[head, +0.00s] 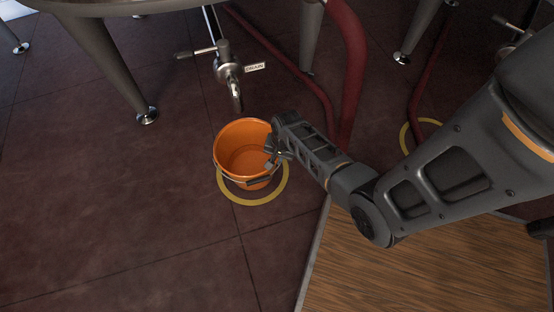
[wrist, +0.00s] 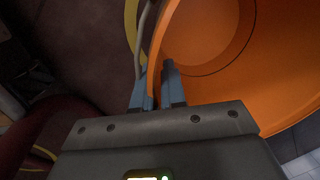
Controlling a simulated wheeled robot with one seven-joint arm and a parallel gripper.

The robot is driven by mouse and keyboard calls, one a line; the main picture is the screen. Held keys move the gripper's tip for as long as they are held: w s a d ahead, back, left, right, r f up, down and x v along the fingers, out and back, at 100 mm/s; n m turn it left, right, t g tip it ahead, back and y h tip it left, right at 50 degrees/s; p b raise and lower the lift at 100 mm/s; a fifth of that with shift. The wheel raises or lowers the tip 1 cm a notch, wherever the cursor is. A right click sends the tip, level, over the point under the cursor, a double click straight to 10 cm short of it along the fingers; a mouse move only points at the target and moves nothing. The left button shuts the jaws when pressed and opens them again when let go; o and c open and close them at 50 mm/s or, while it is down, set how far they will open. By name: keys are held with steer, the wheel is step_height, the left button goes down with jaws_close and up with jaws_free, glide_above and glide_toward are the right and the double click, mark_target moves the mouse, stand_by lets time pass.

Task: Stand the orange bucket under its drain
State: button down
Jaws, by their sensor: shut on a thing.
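The orange bucket (head: 244,150) is upright and looks empty, at the yellow floor ring (head: 253,202) in the head view. Whether its base touches the floor is hard to tell. The drain tap (head: 229,75), with a DRAIN tag (head: 254,67), has its spout pointing down at the bucket's far rim. My gripper (head: 275,152) is at the bucket's right rim. In the wrist view my gripper (wrist: 158,88) has one finger on each side of the orange bucket wall (wrist: 270,95), shut on it. The bucket's handle (wrist: 143,40) hangs outside the wall.
A steel tank on legs (head: 105,60) stands behind. Red hoses (head: 350,70) run across the floor to the right. Another yellow ring (head: 404,138) lies at right, partly behind my arm. A wooden platform (head: 400,275) is at lower right. The tiled floor at left (head: 100,210) is clear.

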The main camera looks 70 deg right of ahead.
steer(key=shift+f, duration=0.2)
steer(key=c, duration=1.2)
jaws_free()
steer(key=shift+r, duration=0.1)
